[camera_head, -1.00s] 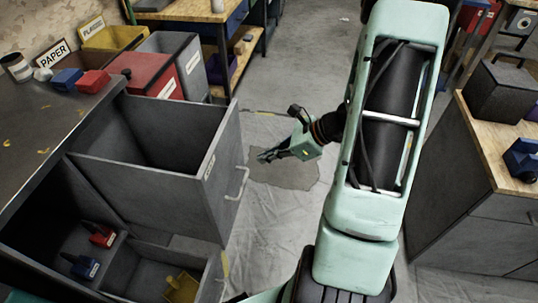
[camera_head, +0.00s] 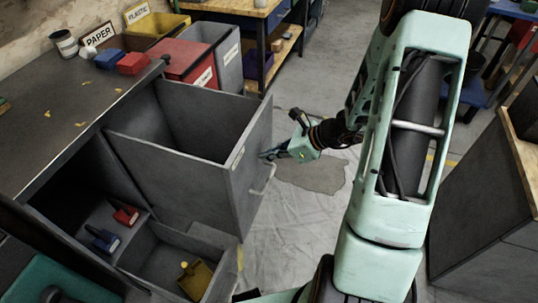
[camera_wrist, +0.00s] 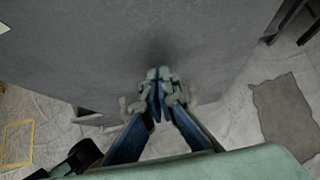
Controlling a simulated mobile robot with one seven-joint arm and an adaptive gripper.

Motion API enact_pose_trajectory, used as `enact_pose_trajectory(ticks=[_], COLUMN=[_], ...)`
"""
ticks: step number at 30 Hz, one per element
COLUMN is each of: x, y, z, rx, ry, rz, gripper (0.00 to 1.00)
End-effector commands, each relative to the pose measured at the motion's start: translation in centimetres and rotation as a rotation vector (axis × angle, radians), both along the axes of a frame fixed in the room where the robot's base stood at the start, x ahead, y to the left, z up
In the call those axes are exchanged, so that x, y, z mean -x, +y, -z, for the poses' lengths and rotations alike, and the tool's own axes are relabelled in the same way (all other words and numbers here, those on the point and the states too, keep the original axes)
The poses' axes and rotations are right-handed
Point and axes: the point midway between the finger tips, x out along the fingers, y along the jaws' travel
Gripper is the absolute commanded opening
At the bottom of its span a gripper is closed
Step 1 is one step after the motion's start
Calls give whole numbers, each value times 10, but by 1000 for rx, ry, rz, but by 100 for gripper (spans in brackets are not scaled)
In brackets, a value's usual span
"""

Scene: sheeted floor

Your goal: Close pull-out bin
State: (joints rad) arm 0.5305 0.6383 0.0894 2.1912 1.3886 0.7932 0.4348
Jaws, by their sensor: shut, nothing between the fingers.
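The grey pull-out bin (camera_head: 205,180) stands open from under the dark counter, its empty inside visible from above. A pale bar handle (camera_head: 262,183) is on its front panel. My gripper (camera_head: 266,156) is shut and empty, at the front panel just above the handle. In the wrist view, the shut fingertips (camera_wrist: 158,76) point at the grey front panel (camera_wrist: 140,35), touching it or very close; I cannot tell which. Parts of the handle show on both sides of the fingers there.
A lower open drawer (camera_head: 165,262) holds a yellow object (camera_head: 195,278). Red (camera_head: 124,213) and blue (camera_head: 103,240) tools lie beside it. Red (camera_head: 184,62), yellow and grey sorting bins stand behind. A wooden-topped cabinet (camera_head: 480,190) is at the right.

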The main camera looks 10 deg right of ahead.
Motion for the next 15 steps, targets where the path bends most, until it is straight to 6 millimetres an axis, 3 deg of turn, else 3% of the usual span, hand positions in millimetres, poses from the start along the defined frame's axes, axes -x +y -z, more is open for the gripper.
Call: enact_pose_trajectory(ticks=[8,15], x=[-15,-53], y=[25,84], z=[1,2], rx=[-1,-1], ry=[-3,-3], rz=[-6,-8], gripper=[0,0])
